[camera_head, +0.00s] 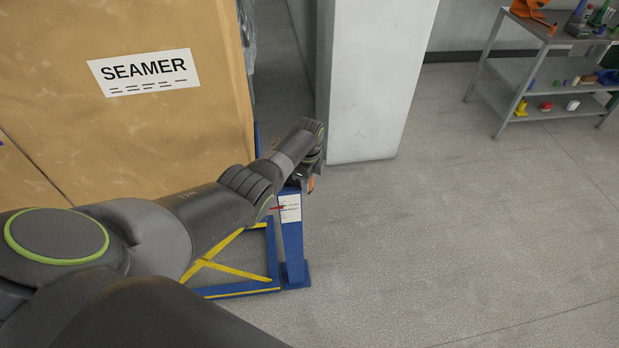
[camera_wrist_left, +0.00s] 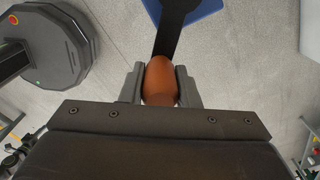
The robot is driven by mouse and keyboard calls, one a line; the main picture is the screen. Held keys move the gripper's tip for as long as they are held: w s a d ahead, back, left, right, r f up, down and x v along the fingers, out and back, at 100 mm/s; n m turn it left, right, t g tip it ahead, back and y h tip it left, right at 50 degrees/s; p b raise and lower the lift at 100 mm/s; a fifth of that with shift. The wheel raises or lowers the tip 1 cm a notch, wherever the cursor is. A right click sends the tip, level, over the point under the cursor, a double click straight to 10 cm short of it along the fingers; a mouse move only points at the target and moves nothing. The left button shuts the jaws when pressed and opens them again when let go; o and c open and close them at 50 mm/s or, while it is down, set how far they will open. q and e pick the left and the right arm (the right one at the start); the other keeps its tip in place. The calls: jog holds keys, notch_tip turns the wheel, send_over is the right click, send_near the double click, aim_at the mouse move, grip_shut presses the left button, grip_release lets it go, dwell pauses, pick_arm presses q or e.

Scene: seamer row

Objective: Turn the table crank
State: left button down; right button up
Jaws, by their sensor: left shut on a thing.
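The table crank shows best in the left wrist view: an orange-brown rounded knob (camera_wrist_left: 160,82) on a dark flat crank arm (camera_wrist_left: 172,30) that runs up to a blue part at the top edge. My left gripper (camera_wrist_left: 160,88) is shut on the knob, with a grey finger on each side of it. In the head view my left gripper (camera_head: 309,180) is at the top of a blue post (camera_head: 291,235) with a white label, and my own arm hides most of the crank. A bit of orange shows beside the gripper. My right gripper is not in view.
A big cardboard-coloured box (camera_head: 120,60) labelled SEAMER stands at the left. A blue and yellow frame (camera_head: 235,288) is below my arm. A pale pillar (camera_head: 375,80) stands behind the post. A grey shelf table (camera_head: 550,75) is at the back right. The floor at right is clear.

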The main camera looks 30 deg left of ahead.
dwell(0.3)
pick_arm(q)
jog(key=c, duration=1.1)
grip_release()
notch_tip(320, 180, up, 17)
jog(key=shift+r, duration=0.2)
